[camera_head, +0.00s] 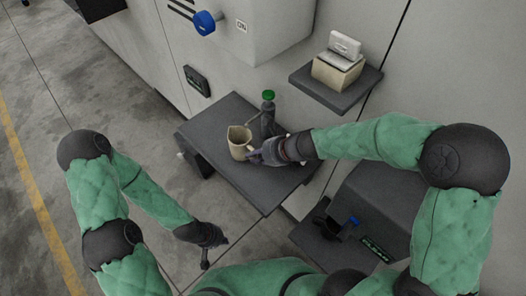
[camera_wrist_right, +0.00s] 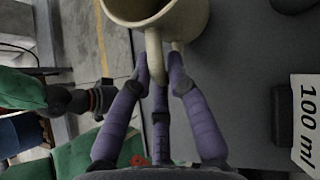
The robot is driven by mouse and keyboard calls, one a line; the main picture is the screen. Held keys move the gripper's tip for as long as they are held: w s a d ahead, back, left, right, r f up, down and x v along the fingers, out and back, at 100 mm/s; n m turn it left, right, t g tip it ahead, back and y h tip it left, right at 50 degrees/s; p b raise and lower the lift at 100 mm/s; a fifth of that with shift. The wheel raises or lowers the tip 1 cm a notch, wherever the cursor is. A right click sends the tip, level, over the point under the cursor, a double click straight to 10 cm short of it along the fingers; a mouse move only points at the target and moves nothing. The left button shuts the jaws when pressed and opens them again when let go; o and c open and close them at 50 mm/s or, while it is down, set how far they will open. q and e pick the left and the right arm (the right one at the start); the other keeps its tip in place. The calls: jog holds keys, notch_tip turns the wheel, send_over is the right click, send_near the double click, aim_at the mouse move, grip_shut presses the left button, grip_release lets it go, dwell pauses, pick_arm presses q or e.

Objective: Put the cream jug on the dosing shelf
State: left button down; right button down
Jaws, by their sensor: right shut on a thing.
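The cream jug (camera_head: 238,143) is upright over the dark grey shelf (camera_head: 205,122) in the middle of the head view. I cannot tell whether its base touches the surface. My right gripper (camera_head: 256,157) is shut on the jug's handle from the right. In the right wrist view the jug (camera_wrist_right: 190,18) fills the top edge, with the purple fingers (camera_wrist_right: 160,75) around its handle. My left gripper (camera_head: 215,254) is empty, low and left of the shelf, with its fingers spread. I cannot tell which surface the task calls the dosing shelf.
A green-topped tap (camera_head: 268,96) stands just behind the jug. A small upper shelf (camera_head: 358,91) holds a cream box with a white item. A dark machine (camera_head: 375,205) is at lower right. A "100 ml" label (camera_wrist_right: 305,125) shows in the wrist view. Open floor lies left.

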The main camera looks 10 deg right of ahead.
jog(key=w+d, duration=0.1)
jog(key=w+d+f, duration=0.1)
jog(key=shift+d+b, duration=0.4)
jog(key=shift+f, duration=0.35)
jog(key=shift+a+r, duration=0.1)
jog(key=c, duration=1.6)
grip_release()
jog(key=shift+f+b, duration=0.2)
jog(key=shift+b, duration=0.1)
jog(key=shift+c, duration=0.2)
jog(key=o, duration=0.4)
jog(key=shift+o, duration=0.2)
jog(key=shift+r, duration=0.1)
